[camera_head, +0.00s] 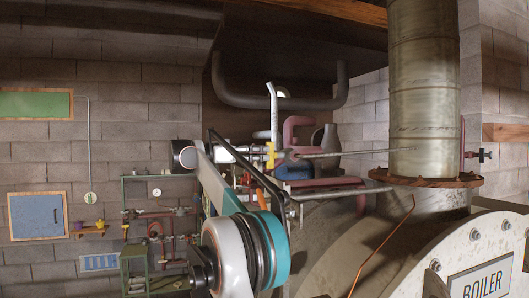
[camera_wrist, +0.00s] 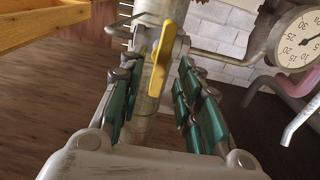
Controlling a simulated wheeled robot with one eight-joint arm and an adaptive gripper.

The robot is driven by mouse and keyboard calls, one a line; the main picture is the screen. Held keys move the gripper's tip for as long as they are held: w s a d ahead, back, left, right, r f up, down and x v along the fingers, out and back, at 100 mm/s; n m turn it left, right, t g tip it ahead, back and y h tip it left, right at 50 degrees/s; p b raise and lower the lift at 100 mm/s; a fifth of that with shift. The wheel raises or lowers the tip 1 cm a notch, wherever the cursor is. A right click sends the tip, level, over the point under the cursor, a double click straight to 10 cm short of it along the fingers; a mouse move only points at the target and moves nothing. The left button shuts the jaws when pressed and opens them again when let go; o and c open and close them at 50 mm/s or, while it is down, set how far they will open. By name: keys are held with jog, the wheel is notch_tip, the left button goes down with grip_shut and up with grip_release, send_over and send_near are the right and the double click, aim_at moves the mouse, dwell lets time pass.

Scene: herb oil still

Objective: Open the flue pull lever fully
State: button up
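A yellow lever handle (camera_wrist: 163,58) stands on a pale upright pipe (camera_wrist: 146,98) in the wrist view. I cannot tell for sure that it is the flue pull lever. My gripper (camera_wrist: 154,72) is open, with one teal-padded finger on each side of the handle and pipe. A gap shows between the handle and each finger, so it appears ungripped. In the head view a small yellow part (camera_head: 270,156) shows by the end of my arm. The large metal flue (camera_head: 425,90) rises from the boiler at right, with a thin rod (camera_head: 350,153) reaching toward it from the left.
A round gauge (camera_wrist: 299,40) and pink piping (camera_wrist: 286,88) sit right of my gripper. A wooden edge (camera_wrist: 40,25) is at upper left. The boiler (camera_head: 355,240) fills the lower right. Pipes and a green rack (camera_head: 135,235) stand along the left wall.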

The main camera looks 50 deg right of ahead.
jog(key=shift+x, duration=1.1)
grip_shut()
